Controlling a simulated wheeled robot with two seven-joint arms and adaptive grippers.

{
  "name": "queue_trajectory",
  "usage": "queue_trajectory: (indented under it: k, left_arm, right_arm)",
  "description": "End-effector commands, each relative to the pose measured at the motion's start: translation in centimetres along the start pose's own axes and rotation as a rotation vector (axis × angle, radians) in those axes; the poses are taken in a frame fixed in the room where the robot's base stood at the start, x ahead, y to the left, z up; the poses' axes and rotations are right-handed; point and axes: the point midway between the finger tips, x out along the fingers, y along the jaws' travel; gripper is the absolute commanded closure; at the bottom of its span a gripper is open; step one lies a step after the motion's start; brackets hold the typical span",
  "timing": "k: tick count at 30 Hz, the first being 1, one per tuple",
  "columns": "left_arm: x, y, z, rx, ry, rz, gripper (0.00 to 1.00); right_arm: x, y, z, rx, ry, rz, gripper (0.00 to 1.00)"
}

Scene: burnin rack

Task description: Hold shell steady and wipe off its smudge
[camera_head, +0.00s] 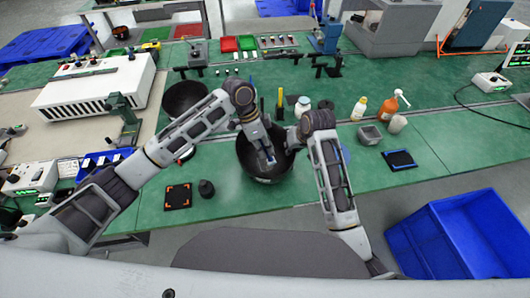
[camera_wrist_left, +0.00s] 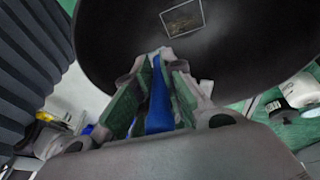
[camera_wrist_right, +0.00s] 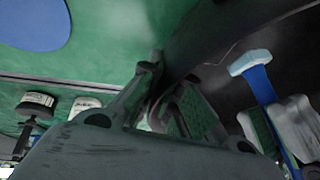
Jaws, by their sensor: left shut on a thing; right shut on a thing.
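The shell (camera_head: 268,172) is a black bowl on the green bench, in the middle of the head view. My left gripper (camera_head: 266,152) is over the bowl, shut on a blue-handled wiper (camera_wrist_left: 157,98). In the right wrist view the wiper's pale head (camera_wrist_right: 249,62) is inside the shell; I cannot tell if it touches the wall. The smudge (camera_wrist_left: 183,18) is a brownish patch in a thin pale outline on the inner wall, apart from the gripper in the left wrist view. My right gripper (camera_wrist_right: 168,98) is shut on the shell's rim at its right side.
A second dark bowl (camera_head: 183,98) stands behind my left forearm. A pad with orange corners (camera_head: 178,196) and a black knob-like item (camera_head: 206,188) lie left; a pad with blue corners (camera_head: 400,159) lies right. Bottles (camera_head: 360,107) stand behind right. A blue bin (camera_head: 455,240) is front right.

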Motion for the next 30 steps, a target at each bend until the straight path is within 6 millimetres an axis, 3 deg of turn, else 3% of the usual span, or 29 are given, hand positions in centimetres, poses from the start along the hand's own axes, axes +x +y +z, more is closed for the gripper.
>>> queue_trajectory:
  k: [10, 30]
  left_arm:
    - [-2.2, 0.4, -0.7, 0.0, 0.0, 0.001, 1.0]
    - [-2.0, 0.4, -0.7, -0.001, 0.0, 0.001, 1.0]
  right_arm:
    - [0.0, 0.0, 0.0, 0.0, 0.0, 0.0, 1.0]
    - [0.0, 0.0, 0.0, 0.0, 0.0, 0.0, 1.0]
